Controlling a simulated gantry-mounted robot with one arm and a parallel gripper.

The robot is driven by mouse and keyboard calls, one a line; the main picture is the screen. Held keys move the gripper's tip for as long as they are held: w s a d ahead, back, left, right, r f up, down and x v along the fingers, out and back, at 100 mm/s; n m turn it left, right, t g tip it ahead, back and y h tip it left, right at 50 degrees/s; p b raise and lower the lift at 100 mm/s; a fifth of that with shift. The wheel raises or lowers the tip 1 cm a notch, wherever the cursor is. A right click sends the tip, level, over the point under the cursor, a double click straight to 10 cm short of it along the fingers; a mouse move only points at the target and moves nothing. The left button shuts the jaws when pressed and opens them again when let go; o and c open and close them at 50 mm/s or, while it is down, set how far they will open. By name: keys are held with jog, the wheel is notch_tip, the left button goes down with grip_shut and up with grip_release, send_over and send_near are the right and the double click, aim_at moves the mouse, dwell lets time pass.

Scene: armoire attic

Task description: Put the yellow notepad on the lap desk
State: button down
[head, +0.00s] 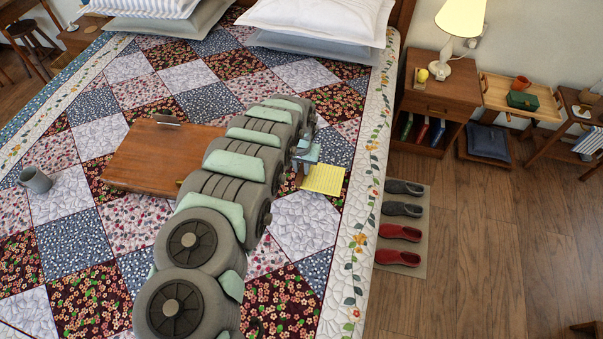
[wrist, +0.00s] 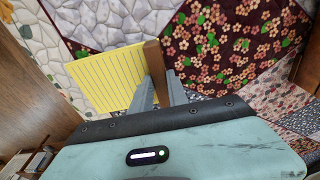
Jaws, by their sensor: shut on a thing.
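The yellow lined notepad (head: 323,179) is at my gripper (head: 303,170), over the right part of the quilted bed. In the wrist view the notepad (wrist: 108,80) has a brown strip along its edge, and my gripper (wrist: 160,88) is shut on that edge, one finger on each side. I cannot tell whether the notepad touches the quilt. The lap desk (head: 150,158), a flat brown wooden board with a small grey piece at its far edge, lies on the bed left of my arm. My arm hides part of its right side.
A grey mug (head: 35,180) stands on the quilt left of the lap desk. White pillows (head: 318,22) lie at the bed's head. A nightstand (head: 440,92) with a lamp is right of the bed, with shoes on a mat (head: 418,255) on the floor. The lap desk's visible top is mostly clear.

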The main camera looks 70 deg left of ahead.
jog(key=shift+a+f, duration=0.1)
jog(key=shift+f, duration=1.85)
jog(key=shift+f, duration=0.1)
jog(key=shift+f, duration=0.15)
jog(key=c, duration=1.3)
grip_release()
jog(key=shift+s+d+r+b, duration=0.15)
jog(key=shift+d+r, duration=0.05)
jog(key=shift+r, duration=1.85)
jog(key=shift+s+d+r+b, duration=0.1)
jog(key=shift+s+d+r, duration=0.1)
jog(key=shift+r, duration=1.9)
jog(key=shift+s+d+r+b, duration=0.15)
jog(key=shift+d+r, duration=0.05)
jog(key=shift+r, duration=1.85)
